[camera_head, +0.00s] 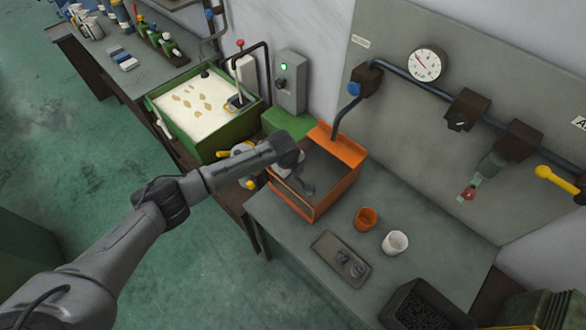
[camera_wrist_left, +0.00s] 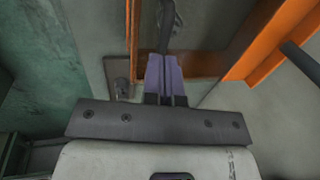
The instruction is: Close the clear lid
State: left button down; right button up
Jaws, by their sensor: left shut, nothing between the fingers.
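The orange-rimmed box (camera_head: 335,194) stands on the grey bench, with a wide orange ledge (camera_head: 337,146) along its back. Its dark grey inside shows through the top. I cannot clearly make out the clear lid or its angle. My left gripper (camera_head: 308,190) is over the box, pointing down near its front left part. In the left wrist view my gripper's fingers (camera_wrist_left: 166,78) are together and empty, with the orange rim (camera_wrist_left: 262,45) around them. Whether they touch the box or lid cannot be told. My right gripper is not in view.
An orange cup (camera_head: 366,219), a white cup (camera_head: 395,243) and a tray (camera_head: 328,243) with small metal parts stand in front of the box. A pipe (camera_head: 337,122) rises behind it. A green tank (camera_head: 208,148) stands left.

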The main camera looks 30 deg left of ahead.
pick_arm(q)
jog(key=b+v, duration=0.1)
jog(key=v, duration=1)
jog(key=shift+w+r, duration=0.2)
jog(key=shift+r, duration=0.1)
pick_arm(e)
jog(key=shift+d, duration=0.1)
